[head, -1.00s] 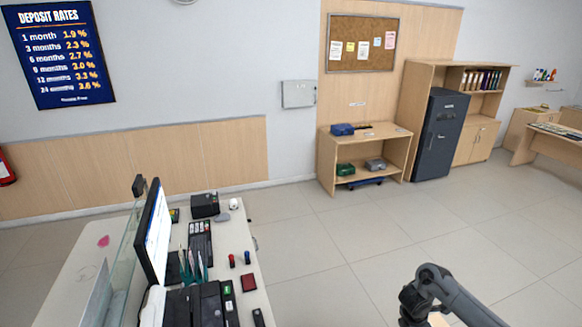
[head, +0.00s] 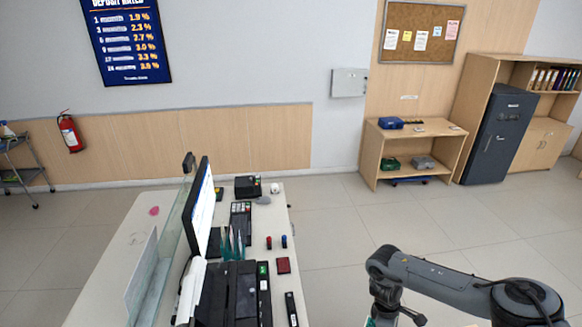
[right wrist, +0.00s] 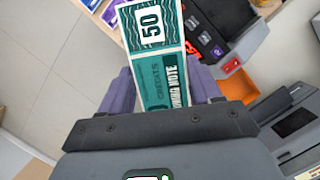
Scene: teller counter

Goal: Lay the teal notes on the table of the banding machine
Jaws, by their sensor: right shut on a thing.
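My right gripper (right wrist: 172,95) is shut on the teal notes (right wrist: 160,70), which show a "50" and white patterned print. The notes stick out beyond the purple-grey fingers towards the top of the right wrist view. In the head view my right arm comes in from the lower right, and its hand (head: 385,310) is partly cut off by the bottom edge. I cannot clearly pick out the banding machine. A dark machine (right wrist: 237,25) with a red-orange part lies just right of the notes in the right wrist view. My left gripper is not in view.
The teller counter (head: 140,235) stands left of my right arm, with a monitor (head: 197,215), glass screen, black devices and stamps. A grey machine with a small display (right wrist: 298,122) is at lower right in the wrist view. Open floor (head: 330,230) lies right of the counter.

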